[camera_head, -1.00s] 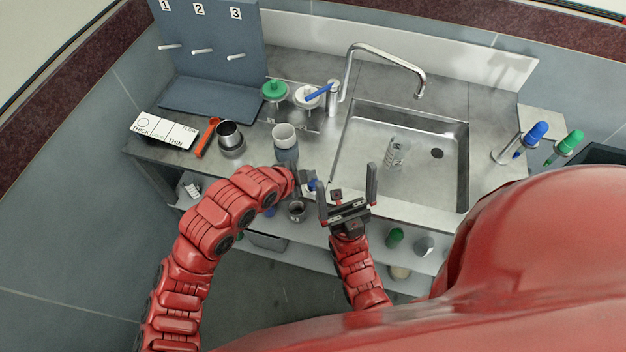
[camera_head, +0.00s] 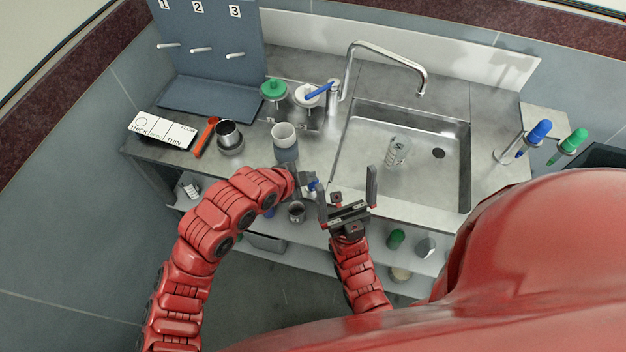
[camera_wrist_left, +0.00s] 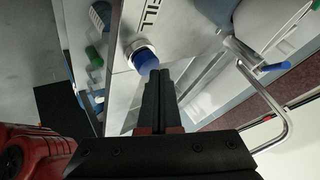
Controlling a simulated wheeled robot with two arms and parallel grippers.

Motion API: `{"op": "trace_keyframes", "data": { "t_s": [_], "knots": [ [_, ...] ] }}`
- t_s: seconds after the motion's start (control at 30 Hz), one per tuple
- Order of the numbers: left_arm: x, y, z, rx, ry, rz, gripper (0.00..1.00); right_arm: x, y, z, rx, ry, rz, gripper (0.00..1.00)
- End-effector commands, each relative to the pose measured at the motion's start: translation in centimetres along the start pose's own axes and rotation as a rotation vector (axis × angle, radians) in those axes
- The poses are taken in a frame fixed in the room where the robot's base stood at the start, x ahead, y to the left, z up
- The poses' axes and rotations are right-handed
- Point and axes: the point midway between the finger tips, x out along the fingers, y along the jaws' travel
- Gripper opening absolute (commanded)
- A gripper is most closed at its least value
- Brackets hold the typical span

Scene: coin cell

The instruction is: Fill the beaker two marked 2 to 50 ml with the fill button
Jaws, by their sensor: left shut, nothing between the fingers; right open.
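A pale cup-like beaker (camera_head: 284,132) stands upright on a grey-blue stand at the counter's front edge. Its number and liquid level cannot be read. A blue button (camera_wrist_left: 145,60) in a white collar sits beside the word FILL on a pale panel (camera_wrist_left: 178,22). It also shows as a small blue spot in the head view (camera_head: 313,185). My left gripper (camera_wrist_left: 155,74) is shut and empty, its tips at the blue button; I cannot tell whether they press it. My right gripper (camera_head: 347,190) is open and empty, in front of the sink's left front corner.
The sink (camera_head: 455,190) holds a clear glass vessel (camera_head: 398,152) under the curved faucet (camera_head: 385,54). A dark metal cup (camera_head: 229,134) and red-orange tool (camera_head: 206,137) are at the left.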

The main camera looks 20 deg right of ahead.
Motion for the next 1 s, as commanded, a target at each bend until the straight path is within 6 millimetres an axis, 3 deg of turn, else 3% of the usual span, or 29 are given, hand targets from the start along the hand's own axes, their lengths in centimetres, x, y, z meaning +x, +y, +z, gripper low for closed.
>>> {"op": "trace_keyframes", "data": {
  "t_s": [1.0],
  "knots": [
    [0.7, 0.5, 0.5, 0.0, -0.001, 0.0, 0.0, -1.1, -0.1, 0.2, 0.0, 0.0, 0.0, 1.0]
  ]
}}
